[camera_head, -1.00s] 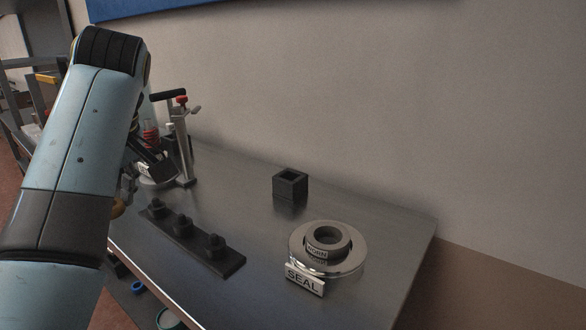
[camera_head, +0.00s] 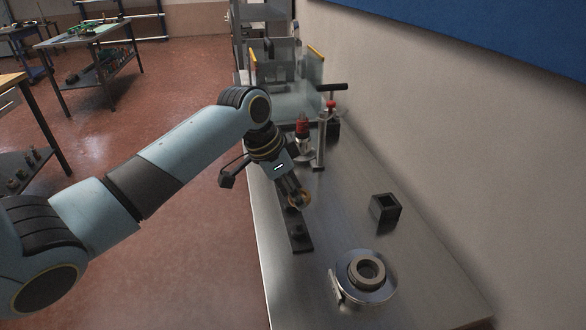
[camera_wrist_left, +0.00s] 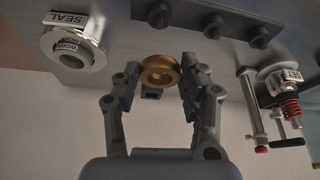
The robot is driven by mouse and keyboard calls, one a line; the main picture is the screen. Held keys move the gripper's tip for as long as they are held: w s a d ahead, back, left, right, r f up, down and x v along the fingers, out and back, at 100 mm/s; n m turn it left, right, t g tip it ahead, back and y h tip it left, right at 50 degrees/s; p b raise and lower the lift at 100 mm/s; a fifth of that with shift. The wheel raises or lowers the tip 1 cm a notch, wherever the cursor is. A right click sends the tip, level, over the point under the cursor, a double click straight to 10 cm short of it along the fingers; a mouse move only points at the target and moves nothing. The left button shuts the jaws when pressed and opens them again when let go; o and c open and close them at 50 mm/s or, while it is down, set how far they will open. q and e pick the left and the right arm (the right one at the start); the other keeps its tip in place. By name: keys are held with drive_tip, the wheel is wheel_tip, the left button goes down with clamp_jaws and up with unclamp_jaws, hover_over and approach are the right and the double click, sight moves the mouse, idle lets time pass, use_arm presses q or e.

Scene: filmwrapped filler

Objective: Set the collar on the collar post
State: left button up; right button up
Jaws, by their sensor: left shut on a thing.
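My left gripper (camera_head: 297,197) is shut on the collar, a brass ring (camera_wrist_left: 160,72). The collar also shows at the fingertips in the head view (camera_head: 303,200). It is above the bench, beside or over the black strip (camera_head: 302,245) with short posts, partly hidden behind the gripper. In the wrist view the black strip (camera_wrist_left: 235,31) shows three posts, and the collar is apart from them. No post is labelled as the collar post; I cannot tell which one it is. My right gripper is not in view.
A shiny dish (camera_head: 345,285) marked SEAL in the wrist view holds a grey ring (camera_head: 367,271) marked WORN. A black square socket (camera_head: 385,207) stands near the wall. A clamp stand (camera_head: 322,140) and red spring (camera_head: 302,125) stand farther back. The bench between socket and strip is clear.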

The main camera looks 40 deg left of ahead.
sight(290, 201)
use_arm(q)
drive_tip(key=shift+d, duration=0.1)
drive_tip(key=shift+s+p, duration=0.1)
drive_tip(key=shift+p, duration=0.3)
wheel_tip(290, 201, down, 4)
drive_tip(key=shift+r+b, duration=0.1)
drive_tip(key=shift+b, duration=1.1)
drive_tip(key=shift+f+b, duration=0.55)
drive_tip(key=shift+f, duration=0.4)
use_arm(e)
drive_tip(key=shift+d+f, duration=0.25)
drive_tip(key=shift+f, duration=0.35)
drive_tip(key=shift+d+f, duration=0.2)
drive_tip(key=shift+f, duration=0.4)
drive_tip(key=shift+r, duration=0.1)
use_arm(q)
drive_tip(key=shift+p, duration=0.4)
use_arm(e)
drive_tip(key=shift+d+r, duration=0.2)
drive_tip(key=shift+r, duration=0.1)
